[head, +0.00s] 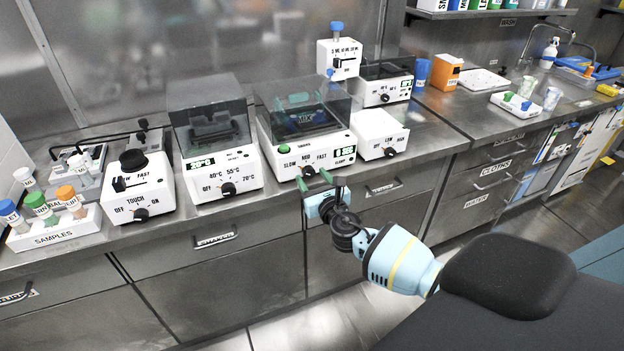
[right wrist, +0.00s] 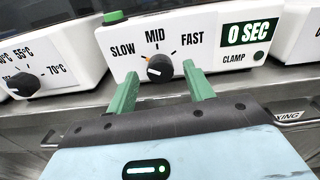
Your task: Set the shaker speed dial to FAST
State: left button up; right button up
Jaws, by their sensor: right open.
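The shaker (head: 303,145) is a white box with a clear dark lid, on the counter at the middle of the head view. Its black speed dial (right wrist: 160,68) sits under the labels SLOW, MID and FAST in the right wrist view. An orange mark shows at the dial's upper left; I cannot tell its exact setting. My right gripper (head: 314,180) is open, its green fingers (right wrist: 160,88) pointing at the front panel. The fingers stand to the left and right of the dial, with gaps on both sides. My left gripper is not in view.
The shaker's display (right wrist: 248,34) reads 0 SEC, with a CLAMP button (right wrist: 259,56) below it. A heater with a temperature knob (head: 228,188) stands to the left, and a white box with a knob (head: 380,135) to the right. Drawers lie below the counter edge.

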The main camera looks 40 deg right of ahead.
jog(key=shift+w, duration=0.3)
jog(key=c, duration=1)
